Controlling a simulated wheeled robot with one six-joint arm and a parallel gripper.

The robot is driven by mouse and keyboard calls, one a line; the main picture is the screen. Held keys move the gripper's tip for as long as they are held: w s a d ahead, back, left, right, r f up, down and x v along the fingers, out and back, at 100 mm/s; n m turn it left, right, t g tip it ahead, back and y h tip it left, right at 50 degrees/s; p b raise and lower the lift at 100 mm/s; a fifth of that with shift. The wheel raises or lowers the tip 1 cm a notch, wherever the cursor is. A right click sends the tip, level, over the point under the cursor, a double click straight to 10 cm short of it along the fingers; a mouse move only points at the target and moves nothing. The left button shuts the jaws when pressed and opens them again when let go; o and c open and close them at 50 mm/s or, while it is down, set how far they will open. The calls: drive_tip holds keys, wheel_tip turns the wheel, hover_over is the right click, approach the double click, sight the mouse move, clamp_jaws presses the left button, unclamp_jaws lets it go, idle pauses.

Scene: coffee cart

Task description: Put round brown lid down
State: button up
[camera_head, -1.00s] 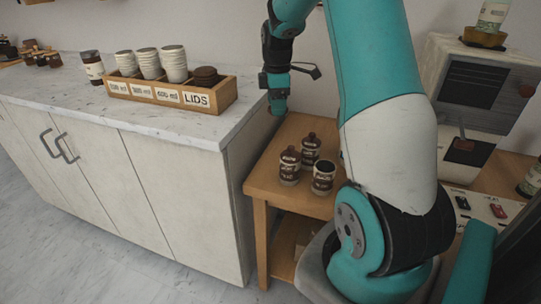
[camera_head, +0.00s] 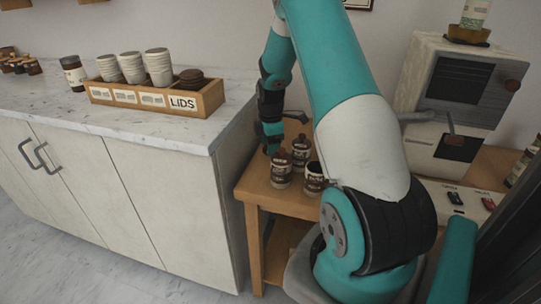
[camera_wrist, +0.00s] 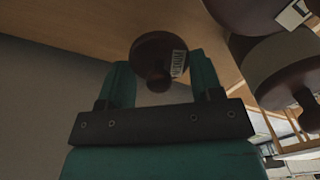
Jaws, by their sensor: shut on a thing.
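My gripper is shut on the knob. The lid appears close to the wooden side table (camera_wrist: 85,25); I cannot tell whether it touches. In the head view my gripper (camera_head: 272,147) is low over the table's back left, beside the cups, and the lid cannot be made out there.
Two lidded cups (camera_head: 282,172) (camera_head: 301,150) and a third cup (camera_head: 314,182) stand on the side table (camera_head: 262,196), close to my gripper. The white counter with the LIDS box (camera_head: 207,100) is at left. A coffee machine (camera_head: 455,90) is at right.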

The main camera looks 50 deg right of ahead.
drive_tip(key=shift+f, duration=1.95)
drive_tip(key=shift+f, duration=0.1)
drive_tip(key=o, duration=0.9)
wheel_tip(320, 180, up, 12)
drive_tip(key=shift+r, duration=0.15)
